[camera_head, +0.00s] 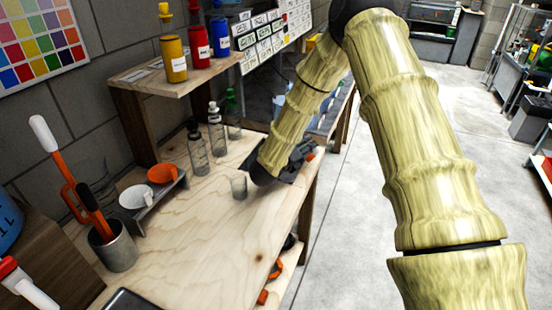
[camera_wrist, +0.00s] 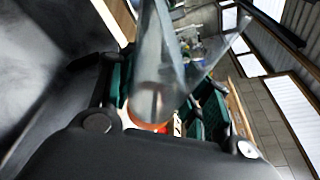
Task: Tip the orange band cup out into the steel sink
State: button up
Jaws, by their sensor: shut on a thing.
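In the wrist view a clear, see-through cup (camera_wrist: 165,60) with an orange band (camera_wrist: 148,126) at its near end lies between the two fingers of my gripper (camera_wrist: 158,98). The gripper is shut on it. The cup looks tilted; I see no contents clearly. In the head view my gripper (camera_head: 290,160) is over the right edge of the wooden bench, partly hidden by my arm. The cup cannot be made out surely there. I cannot clearly identify the steel sink; the area behind my gripper is partly hidden.
A clear glass (camera_head: 239,187) stands on the bench (camera_head: 205,235) left of my gripper. Clear bottles (camera_head: 198,152) stand farther left, with a white bowl (camera_head: 136,197) and an orange bowl (camera_head: 162,174) on a small rack. Paint bottles (camera_head: 176,60) stand on a raised shelf (camera_head: 150,77).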

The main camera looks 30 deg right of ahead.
jog(key=shift+f+n, duration=0.2)
jog(key=shift+n, duration=0.1)
jog(key=shift+s+d+f+n+h+p, duration=0.15)
jog(key=shift+f+n+h+p, duration=0.15)
jog(key=shift+f+n+p, duration=0.3)
dwell(0.6)
jog(key=shift+r+n+p, duration=0.6)
jog(key=shift+n+p, duration=0.1)
jog(key=shift+p, duration=0.55)
dwell(0.5)
jog(key=shift+w+a+r+n+h+p, duration=0.15)
jog(key=shift+r+n+h, duration=0.1)
jog(key=shift+r, duration=0.2)
jog(key=shift+w+a+r+n+h+p, duration=0.1)
jog(key=shift+w+a+r+n+h, duration=0.1)
jog(key=shift+r, duration=0.25)
jog(key=shift+w+a+r+n+h+p, duration=0.15)
jog(key=shift+r+n, duration=0.1)
jog(key=shift+r, duration=0.2)
dwell(0.7)
jog(key=shift+w+a+r+n+h, duration=0.1)
jog(key=shift+r+n+h, duration=0.05)
jog(key=shift+r+n, duration=0.4)
jog(key=shift+w+a+r+n+h, duration=0.15)
jog(key=shift+r+n, duration=0.15)
jog(key=shift+n, duration=0.45)
jog(key=shift+c, duration=0.2)
dwell(1.2)
